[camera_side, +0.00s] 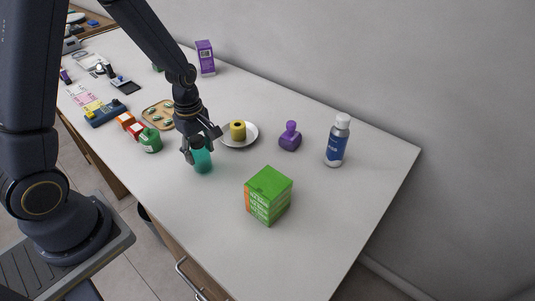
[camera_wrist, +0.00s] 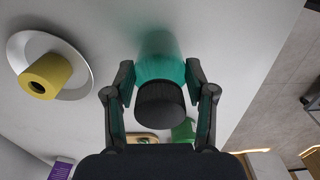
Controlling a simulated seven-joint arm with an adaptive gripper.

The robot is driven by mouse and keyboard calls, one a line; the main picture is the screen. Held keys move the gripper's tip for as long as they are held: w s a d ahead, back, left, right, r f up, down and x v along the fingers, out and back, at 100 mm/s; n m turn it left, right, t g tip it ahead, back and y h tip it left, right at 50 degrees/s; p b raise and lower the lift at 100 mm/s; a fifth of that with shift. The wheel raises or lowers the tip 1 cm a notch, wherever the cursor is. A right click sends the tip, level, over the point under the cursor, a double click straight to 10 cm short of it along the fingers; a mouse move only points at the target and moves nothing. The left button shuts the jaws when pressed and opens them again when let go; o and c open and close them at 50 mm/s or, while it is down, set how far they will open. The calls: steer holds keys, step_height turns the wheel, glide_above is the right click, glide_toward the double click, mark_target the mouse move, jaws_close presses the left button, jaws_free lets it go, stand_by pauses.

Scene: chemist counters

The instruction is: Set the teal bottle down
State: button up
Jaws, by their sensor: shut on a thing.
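The teal bottle (camera_side: 203,161) has a dark cap and is see-through green. My gripper (camera_side: 202,146) is shut on it from above, near its neck. In the side view it stands upright at or just above the white counter; I cannot tell whether its base touches. In the wrist view the teal bottle (camera_wrist: 160,70) sits between the two fingers of my gripper (camera_wrist: 160,88), its dark cap toward the camera. A teal tint shows on the counter beyond its base.
A white plate (camera_side: 250,141) with a yellow roll (camera_side: 237,131) is close behind. A green box (camera_side: 268,195) stands to the front right, a green jar (camera_side: 150,141) to the left. A purple stamp-shaped object (camera_side: 290,136) and white-blue bottle (camera_side: 337,141) are right.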

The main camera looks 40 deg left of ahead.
steer(key=shift+f, duration=0.35)
steer(key=shift+f, duration=0.1)
steer(key=o, duration=1)
steer(key=shift+o, duration=0.2)
steer(key=shift+m, duration=0.5)
steer(key=r, duration=1.3)
steer(key=shift+s+d+r, duration=0.2)
steer(key=shift+r, duration=0.05)
steer(key=s+d+r+m+t, duration=0.2)
steer(key=s+r+m, duration=0.3)
steer(key=m, duration=0.3)
steer(key=s+d+r+m+t, duration=0.2)
steer(key=s+r+m, duration=0.3)
steer(key=m, duration=0.4)
steer(key=shift+s+d+r+t, duration=0.2)
steer(key=shift+s+d+t, duration=0.1)
steer(key=shift+s+t, duration=0.5)
